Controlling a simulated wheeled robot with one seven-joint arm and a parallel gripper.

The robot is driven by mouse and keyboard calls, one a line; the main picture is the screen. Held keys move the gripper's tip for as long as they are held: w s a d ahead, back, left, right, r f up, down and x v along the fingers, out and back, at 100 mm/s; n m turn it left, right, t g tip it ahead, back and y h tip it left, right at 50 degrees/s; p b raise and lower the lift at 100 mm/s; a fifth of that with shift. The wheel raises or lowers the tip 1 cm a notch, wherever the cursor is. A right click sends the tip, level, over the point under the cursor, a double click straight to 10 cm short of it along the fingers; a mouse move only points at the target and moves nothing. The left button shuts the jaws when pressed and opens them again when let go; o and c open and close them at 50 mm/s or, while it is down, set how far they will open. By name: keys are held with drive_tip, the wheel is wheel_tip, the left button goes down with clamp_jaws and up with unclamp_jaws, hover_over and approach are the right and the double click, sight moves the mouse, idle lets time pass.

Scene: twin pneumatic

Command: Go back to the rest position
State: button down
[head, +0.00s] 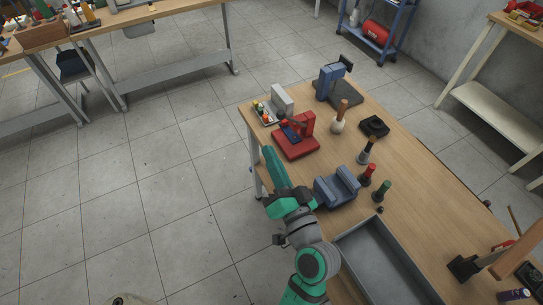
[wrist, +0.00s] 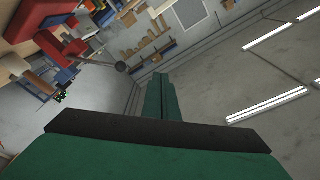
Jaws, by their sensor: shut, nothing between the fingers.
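My green gripper (head: 269,153) is off the left edge of the wooden workbench (head: 412,190) in the head view, pointing up the picture. In the wrist view my gripper (wrist: 160,78) shows its two green fingers together with nothing between them. My green and grey arm reaches up from the bottom of the head view, beside the blue-grey block fixture (head: 338,187). The red fixture (head: 296,143) stands on the bench, to the right of the fingertips. The wrist camera looks across the room, tilted, towards a wall and ceiling lights.
A grey tray (head: 385,262) lies at the bench's near side. Several handled tools, including a red-topped one (head: 368,174), stand in a row on the bench. A blue device (head: 330,80) is at the far end. Tiled floor (head: 165,175) to the left is clear.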

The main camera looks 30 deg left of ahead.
idle(0.3)
drive_tip(key=s+d+f+m+t+h, duration=0.25)
drive_tip(key=d+f+h, duration=0.25)
drive_tip(key=d+f, duration=0.25)
drive_tip(key=s+d+f+m+t+h, duration=0.1)
drive_tip(key=s+d+f+m+h, duration=0.2)
drive_tip(key=d+f+h, duration=0.45)
drive_tip(key=s+d+f+n+h, duration=0.1)
drive_tip(key=s+d+f+n, duration=0.1)
drive_tip(key=s, duration=0.7)
drive_tip(key=s+d+f+n+h, duration=0.1)
drive_tip(key=s+d+n, duration=0.1)
drive_tip(key=s, duration=0.7)
drive_tip(key=shift+d+f, duration=0.35)
drive_tip(key=shift+d, duration=0.2)
